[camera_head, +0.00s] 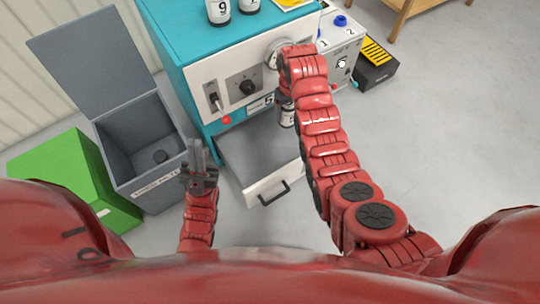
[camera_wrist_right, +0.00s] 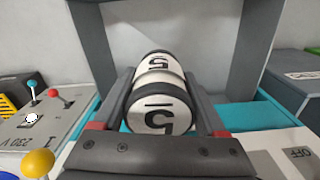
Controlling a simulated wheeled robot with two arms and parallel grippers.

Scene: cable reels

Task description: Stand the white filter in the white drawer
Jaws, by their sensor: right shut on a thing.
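The white filter (camera_wrist_right: 158,110), with black bands and the number 5, is between the two fingers of my right gripper (camera_wrist_right: 160,108), which is shut on it. In the head view the filter (camera_head: 288,117) shows partly below my right gripper, above the open drawer area; my right arm hides some of it. The white drawer (camera_head: 262,191) is pulled out at the bottom of the teal cabinet, its dark handle facing me. My left gripper (camera_head: 195,152) is empty, left of the drawer and in front of the grey bin; I cannot tell how far its fingers are apart.
The teal cabinet (camera_head: 180,50) has a white panel with a knob and a gauge. Other numbered filters (camera_head: 218,12) stand on top. An open grey bin (camera_head: 150,190) and a green box (camera_head: 75,175) are left. A control box (camera_head: 340,45) is right. Open floor lies at right.

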